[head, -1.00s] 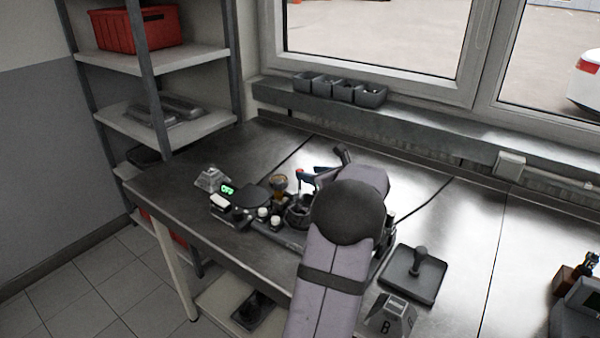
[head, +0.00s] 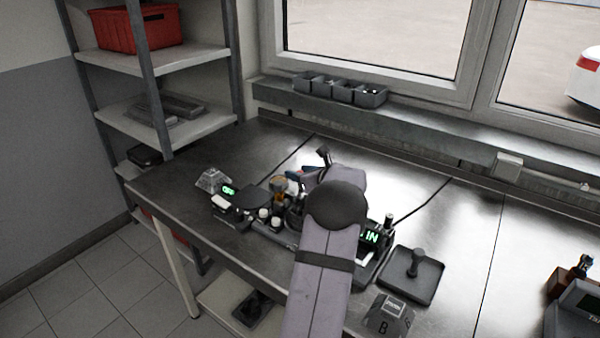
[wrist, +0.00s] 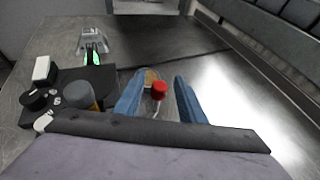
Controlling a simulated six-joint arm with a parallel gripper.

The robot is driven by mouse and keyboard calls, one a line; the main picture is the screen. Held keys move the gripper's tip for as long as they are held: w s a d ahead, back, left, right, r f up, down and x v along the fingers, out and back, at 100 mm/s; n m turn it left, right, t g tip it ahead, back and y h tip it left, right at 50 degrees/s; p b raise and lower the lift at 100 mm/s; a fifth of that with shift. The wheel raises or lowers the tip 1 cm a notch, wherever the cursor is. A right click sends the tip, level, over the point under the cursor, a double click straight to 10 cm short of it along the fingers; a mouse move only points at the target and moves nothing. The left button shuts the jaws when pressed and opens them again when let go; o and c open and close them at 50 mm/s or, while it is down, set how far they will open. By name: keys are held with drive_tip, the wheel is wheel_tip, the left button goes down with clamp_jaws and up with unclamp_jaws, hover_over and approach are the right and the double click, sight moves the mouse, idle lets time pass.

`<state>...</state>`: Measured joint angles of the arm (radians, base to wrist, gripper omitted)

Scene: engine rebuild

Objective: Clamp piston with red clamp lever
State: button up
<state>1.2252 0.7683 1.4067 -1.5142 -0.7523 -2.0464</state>
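A red knob (wrist: 159,89), which looks like the end of the red clamp lever, shows in the wrist view. It appears between the two blue fingertips of my gripper (wrist: 160,100) or just past them. The fingers are spread, with room on both sides of the knob. A tan round part (wrist: 150,76) shows just behind the knob; I cannot tell whether it is the piston. In the head view my gripper (head: 302,175) is partly hidden by my arm, over the cluster of fixtures. The clamp's lower part and any contact with the knob are hidden.
An amber-topped item (head: 279,188) stands close by.

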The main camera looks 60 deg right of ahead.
clamp_jaws()
drive_tip(key=shift+f+h+b, duration=0.2)
drive_tip(key=shift+h+b, duration=0.1)
drive_tip(key=shift+b, duration=0.6)
drive_tip(key=shift+s+d+f+m+g+h+b, duration=0.15)
drive_tip(key=shift+m+h+b, duration=0.15)
drive_tip(key=shift+b, duration=0.35)
drive_tip(key=shift+r+m+g+h+b, duration=0.1)
drive_tip(key=shift+m+g+h+b, duration=0.1)
drive_tip(key=shift+m+b, duration=0.3)
drive_tip(key=h+b, duration=0.1)
drive_tip(key=b, duration=0.1)
drive_tip(key=m+g+h+b, duration=0.1)
drive_tip(key=b, duration=0.1)
drive_tip(key=shift+s+d+f+m, duration=0.1)
drive_tip(key=shift+s+m, duration=0.2)
drive_tip(key=m+g+b, duration=0.1)
drive_tip(key=s+m+g+h+b, duration=0.1)
drive_tip(key=b, duration=0.1)
drive_tip(key=m+g+h+b, duration=0.1)
drive_tip(key=shift+s+d+r+b, duration=0.15)
drive_tip(key=shift+d+r+b, duration=0.05)
drive_tip(key=shift+r+b, duration=0.15)
drive_tip(key=shift+s+m+g+h, duration=0.15)
drive_tip(key=shift+m+g+h, duration=0.25)
drive_tip(key=shift+m, duration=0.1)
